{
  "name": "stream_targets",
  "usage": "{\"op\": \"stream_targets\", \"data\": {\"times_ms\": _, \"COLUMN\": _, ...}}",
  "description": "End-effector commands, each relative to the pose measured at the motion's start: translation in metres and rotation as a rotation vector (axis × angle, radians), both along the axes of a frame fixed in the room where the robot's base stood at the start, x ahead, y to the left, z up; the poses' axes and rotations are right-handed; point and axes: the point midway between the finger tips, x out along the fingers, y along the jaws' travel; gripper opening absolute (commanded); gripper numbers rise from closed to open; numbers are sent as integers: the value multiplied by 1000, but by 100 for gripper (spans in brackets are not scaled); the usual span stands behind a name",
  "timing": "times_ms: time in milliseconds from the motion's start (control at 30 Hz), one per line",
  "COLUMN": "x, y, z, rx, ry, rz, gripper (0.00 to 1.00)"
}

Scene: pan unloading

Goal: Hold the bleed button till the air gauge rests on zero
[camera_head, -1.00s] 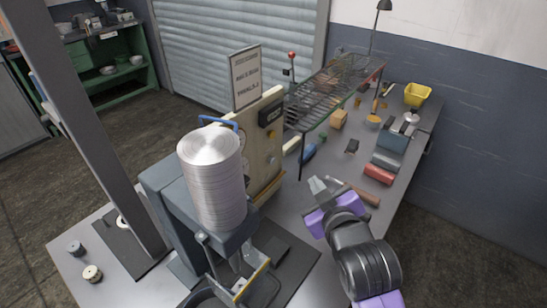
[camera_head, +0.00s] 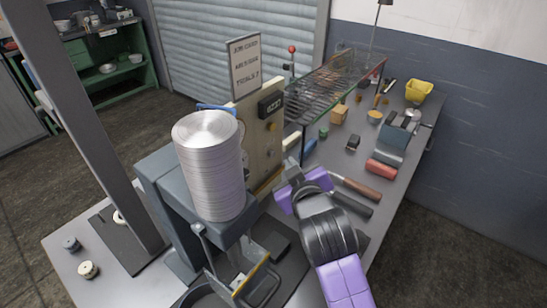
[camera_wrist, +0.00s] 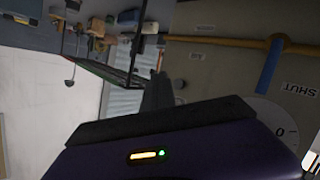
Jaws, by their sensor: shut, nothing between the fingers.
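The upright tan panel (camera_head: 262,150) stands behind the tall plate stack. My purple gripper (camera_head: 288,168) is shut and empty, just right of the panel's lower part; I cannot tell whether it touches. In the wrist view the shut fingers (camera_wrist: 160,90) point along the panel face (camera_wrist: 215,65). A small dark round part (camera_wrist: 181,84) shows beside the fingertips; I cannot tell whether it is the bleed button. A white gauge dial (camera_wrist: 270,115) with a "0" is partly hidden by my gripper, and its needle cannot be read.
The plate stack (camera_head: 208,165) hides the panel's left side. A wire rack (camera_head: 325,90) stands behind my gripper. A blue lever (camera_wrist: 270,65) is beside a "SHUT" label.

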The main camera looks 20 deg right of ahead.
Motion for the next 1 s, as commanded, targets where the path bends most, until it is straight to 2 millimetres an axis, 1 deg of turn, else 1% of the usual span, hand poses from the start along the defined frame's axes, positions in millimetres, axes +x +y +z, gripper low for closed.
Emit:
{"op": "stream_targets", "data": {"times_ms": 100, "x": 8, "y": 6, "z": 1, "rx": -1, "ry": 0, "rz": 2, "gripper": 0}}
{"op": "stream_targets", "data": {"times_ms": 267, "x": 13, "y": 10, "z": 1, "rx": 0, "ry": 0, "rz": 0, "gripper": 0}}
{"op": "stream_targets", "data": {"times_ms": 1000, "x": 14, "y": 10, "z": 1, "rx": 0, "ry": 0, "rz": 0, "gripper": 0}}
